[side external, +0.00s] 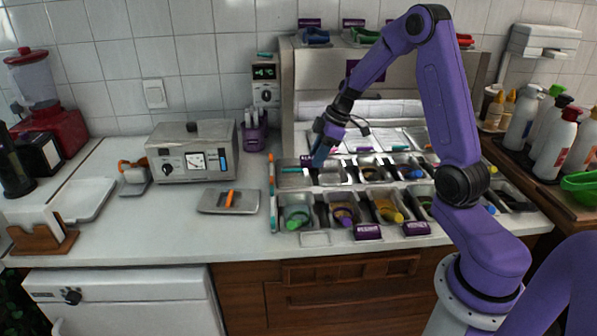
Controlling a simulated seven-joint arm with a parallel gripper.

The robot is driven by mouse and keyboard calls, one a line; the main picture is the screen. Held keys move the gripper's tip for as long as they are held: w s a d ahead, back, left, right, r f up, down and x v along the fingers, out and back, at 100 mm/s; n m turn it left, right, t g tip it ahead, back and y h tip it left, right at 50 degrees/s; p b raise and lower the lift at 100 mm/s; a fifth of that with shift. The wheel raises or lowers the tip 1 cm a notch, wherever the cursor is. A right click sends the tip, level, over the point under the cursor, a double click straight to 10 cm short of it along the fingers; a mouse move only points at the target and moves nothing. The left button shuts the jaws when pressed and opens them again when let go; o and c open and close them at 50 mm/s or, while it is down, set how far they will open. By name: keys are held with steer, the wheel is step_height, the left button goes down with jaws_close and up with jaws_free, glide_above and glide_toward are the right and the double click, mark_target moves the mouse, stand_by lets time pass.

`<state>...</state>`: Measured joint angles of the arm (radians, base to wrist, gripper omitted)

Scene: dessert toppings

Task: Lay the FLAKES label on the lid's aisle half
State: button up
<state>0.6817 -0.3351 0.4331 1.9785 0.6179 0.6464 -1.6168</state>
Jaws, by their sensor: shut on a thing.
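My gripper (319,162) points down over the back left of the topping rail. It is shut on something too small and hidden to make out. A grey metal lid (290,178) with a teal handle lies at the rail's back left, just below and beside my gripper. Another grey lid or tray (243,206) with an orange handle lies on the counter to the left. Purple labels stand along the rail's front, one at the middle (368,232) and one farther right (416,228). Their print is too small to read, so I cannot tell which says FLAKES.
Open pans with coloured scoops fill the rail, such as the green scoop (294,224). A raised shelf (330,58) stands behind. A metal appliance (190,152) and a purple holder (254,136) stand left. Bottles (555,143) crowd the right. The counter at front left is clear.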

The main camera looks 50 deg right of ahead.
steer(key=w+d+f, duration=0.1)
steer(key=w+f, duration=0.1)
steer(key=w, duration=0.3)
glide_above(295, 181)
steer(key=s, duration=0.1)
steer(key=f, duration=0.5)
steer(key=shift+s+d+f, duration=0.2)
steer(key=shift+d+f, duration=0.2)
steer(key=shift+w+f, duration=0.1)
steer(key=shift+f, duration=1.45)
steer(key=shift+f, duration=0.15)
steer(key=o, duration=1)
steer(key=shift+o, duration=0.2)
